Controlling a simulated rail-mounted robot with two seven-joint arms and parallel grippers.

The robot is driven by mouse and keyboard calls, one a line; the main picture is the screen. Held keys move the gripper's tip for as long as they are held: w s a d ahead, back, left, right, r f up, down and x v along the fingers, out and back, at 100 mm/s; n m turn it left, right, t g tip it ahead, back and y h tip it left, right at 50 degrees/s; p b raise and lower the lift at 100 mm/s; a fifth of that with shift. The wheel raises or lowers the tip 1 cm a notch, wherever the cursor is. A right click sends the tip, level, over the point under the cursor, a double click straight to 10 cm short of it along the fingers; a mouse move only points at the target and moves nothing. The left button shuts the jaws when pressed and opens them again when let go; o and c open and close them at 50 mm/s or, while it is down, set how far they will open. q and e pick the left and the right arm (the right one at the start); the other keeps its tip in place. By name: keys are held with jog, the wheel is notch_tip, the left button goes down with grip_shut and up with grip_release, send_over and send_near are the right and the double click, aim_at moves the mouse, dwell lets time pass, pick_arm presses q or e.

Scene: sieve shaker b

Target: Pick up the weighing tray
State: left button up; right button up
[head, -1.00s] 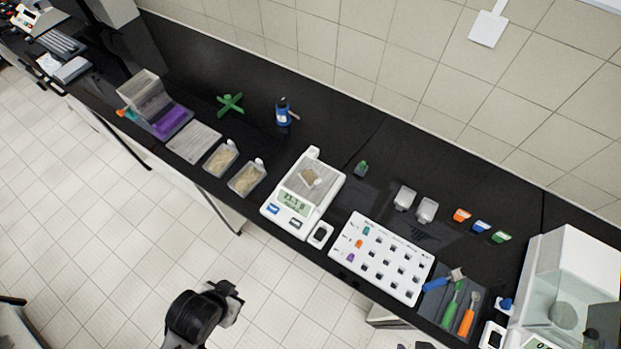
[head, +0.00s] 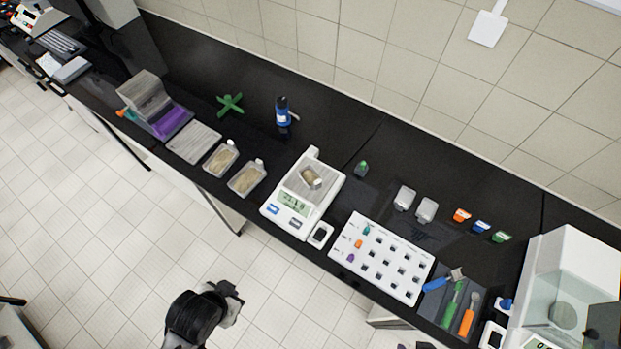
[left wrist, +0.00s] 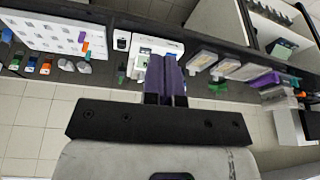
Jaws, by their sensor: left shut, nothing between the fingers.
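A small tan and grey dish (head: 311,177), which looks like the weighing tray, sits on the pan of the white balance (head: 330,193). The balance display is lit, but I cannot read it surely. My left gripper (head: 229,296) is over the floor in front of the bench, apart from the balance. In the left wrist view its purple fingers (left wrist: 166,78) are together with nothing between them. They cover part of the balance (left wrist: 150,45) there, and the dish cannot be made out. My right gripper is not in view.
A white rack (head: 382,258) stands right of the balance, with tools (head: 456,300) beyond it. Two sand-coloured filled trays (head: 247,178) stand to its left. A blue bottle (head: 283,111) and a small green-topped vial (head: 361,169) stand behind. Two small pale containers (head: 405,198) are farther right.

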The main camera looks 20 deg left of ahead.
pick_arm(q)
jog(key=o, duration=1.8)
jog(key=shift+c, duration=0.2)
